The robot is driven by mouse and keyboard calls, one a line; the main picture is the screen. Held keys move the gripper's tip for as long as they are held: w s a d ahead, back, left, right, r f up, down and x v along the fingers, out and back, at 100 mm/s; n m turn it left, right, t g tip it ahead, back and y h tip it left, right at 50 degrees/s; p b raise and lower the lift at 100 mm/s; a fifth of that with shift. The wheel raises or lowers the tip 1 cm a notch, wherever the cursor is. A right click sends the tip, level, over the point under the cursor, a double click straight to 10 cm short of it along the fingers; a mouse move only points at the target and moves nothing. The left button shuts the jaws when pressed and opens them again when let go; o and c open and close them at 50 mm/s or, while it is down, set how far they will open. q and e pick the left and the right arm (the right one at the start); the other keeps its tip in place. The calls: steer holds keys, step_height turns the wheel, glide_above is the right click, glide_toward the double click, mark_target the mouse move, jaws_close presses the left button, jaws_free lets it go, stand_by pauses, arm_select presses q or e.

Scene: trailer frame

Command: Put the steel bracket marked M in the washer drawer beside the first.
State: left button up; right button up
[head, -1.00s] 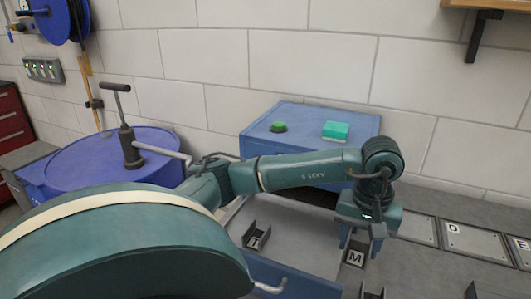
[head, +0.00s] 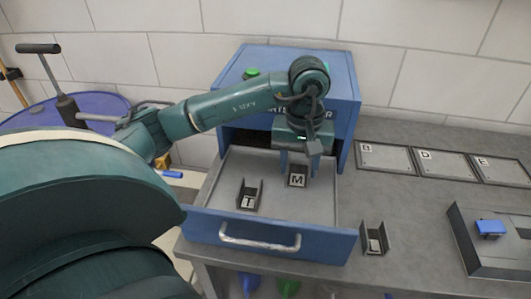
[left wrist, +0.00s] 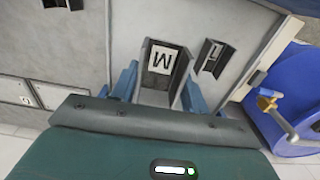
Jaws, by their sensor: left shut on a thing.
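The steel bracket marked M (head: 297,181) is between the fingers of my left gripper (head: 298,167), which is shut on it. It is over the right part of the open washer drawer (head: 325,205); I cannot tell whether it touches the drawer floor. The first bracket, marked T (head: 249,196), stands in the drawer to its left, apart from it. In the left wrist view the M bracket (left wrist: 160,62) sits between the blue fingers (left wrist: 160,90), and the T bracket (left wrist: 210,58) is to its right. My right gripper is not in view.
The blue cabinet (head: 345,90) stands behind the drawer, with a green object (head: 251,73) on top. Another bracket (head: 374,240) is on the bench right of the drawer. Marked plates (head: 385,158) lie farther right, and a tray (head: 470,240) holds a blue part (head: 490,229).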

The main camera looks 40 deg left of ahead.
mark_target(298, 176)
arm_select(q)
step_height(298, 176, down, 5)
steer(key=shift+f+p, duration=0.2)
steer(key=shift+p, duration=0.25)
steer(key=shift+f, duration=0.6)
step_height(298, 176, down, 3)
steer(key=shift+f+p, duration=0.1)
steer(key=shift+p, duration=0.25)
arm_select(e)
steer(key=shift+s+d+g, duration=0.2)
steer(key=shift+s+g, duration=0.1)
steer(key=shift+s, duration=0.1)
arm_select(q)
steer(key=shift+f, duration=0.1)
steer(key=shift+f, duration=0.15)
steer(key=o, duration=1.2)
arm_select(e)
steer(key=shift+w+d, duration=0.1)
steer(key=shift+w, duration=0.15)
